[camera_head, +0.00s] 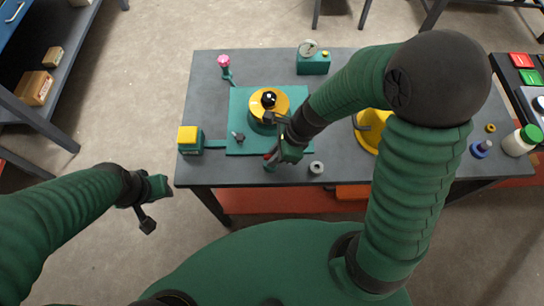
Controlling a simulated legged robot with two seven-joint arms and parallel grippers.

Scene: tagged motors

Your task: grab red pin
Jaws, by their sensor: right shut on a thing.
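A small bit of the red pin (267,156) shows at the tip of my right gripper (272,153), near the front edge of the green plate. My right gripper is shut on it, and the jaws and hand hide most of it. A small green piece (270,166) shows just below the red; I cannot tell whether the pin sits in it. My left gripper (150,205) hangs over the floor, left of the table and well away from the pin. Its jaws are too unclear to tell open from shut.
A yellow-topped motor (257,103) stands on the green plate (240,145). Around it on the dark table (210,75) are a grey ring (316,168), a yellow-green block (190,139), a pink-knobbed stand (224,63) and a teal gauge box (313,65). My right forearm crosses a yellow part (370,133).

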